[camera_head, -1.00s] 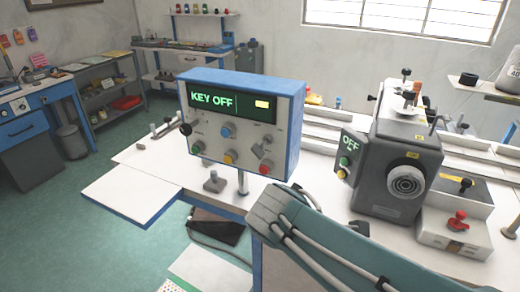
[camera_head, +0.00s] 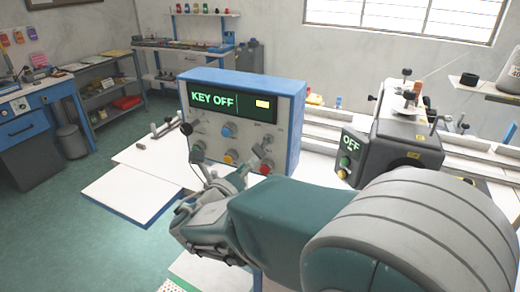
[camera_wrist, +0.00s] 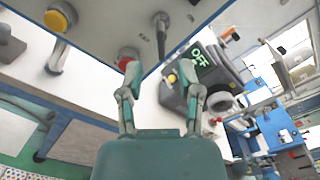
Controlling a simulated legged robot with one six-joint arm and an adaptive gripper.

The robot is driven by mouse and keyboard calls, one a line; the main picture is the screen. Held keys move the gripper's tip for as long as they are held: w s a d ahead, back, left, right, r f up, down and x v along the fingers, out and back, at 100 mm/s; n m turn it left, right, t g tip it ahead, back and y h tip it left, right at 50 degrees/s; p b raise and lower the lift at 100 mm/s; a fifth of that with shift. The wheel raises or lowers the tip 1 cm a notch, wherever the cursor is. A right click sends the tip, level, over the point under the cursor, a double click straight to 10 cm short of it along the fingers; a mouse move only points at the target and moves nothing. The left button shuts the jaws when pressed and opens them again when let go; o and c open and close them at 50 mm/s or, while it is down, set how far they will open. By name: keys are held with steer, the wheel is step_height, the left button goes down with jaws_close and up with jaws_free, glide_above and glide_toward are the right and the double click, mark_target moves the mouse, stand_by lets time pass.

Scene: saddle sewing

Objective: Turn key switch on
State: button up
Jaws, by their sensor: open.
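The blue and grey control box (camera_head: 283,115) shows KEY OFF in green on its display (camera_head: 213,100). A grey key-like switch (camera_head: 264,146) sticks out at the right of its panel, above a red button (camera_head: 266,168). In the wrist view the switch (camera_wrist: 161,35) is ahead of the fingers, next to the red button (camera_wrist: 128,56). My gripper (camera_head: 230,171) is open and empty in front of the panel's lower part. The two fingertips (camera_wrist: 159,73) are apart, and the switch lies beyond the gap. I cannot tell whether a finger touches the panel.
A yellow button (camera_head: 231,158) and a blue knob (camera_head: 229,129) are on the same panel. A dark machine (camera_head: 400,130) with an OFF display stands to the right.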

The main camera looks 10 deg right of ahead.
mark_target(260, 147)
steer(key=x, duration=0.7)
steer(key=shift+w+d, duration=0.2)
steer(key=shift+w, duration=0.1)
steer(key=shift+s, duration=0.1)
jaws_close()
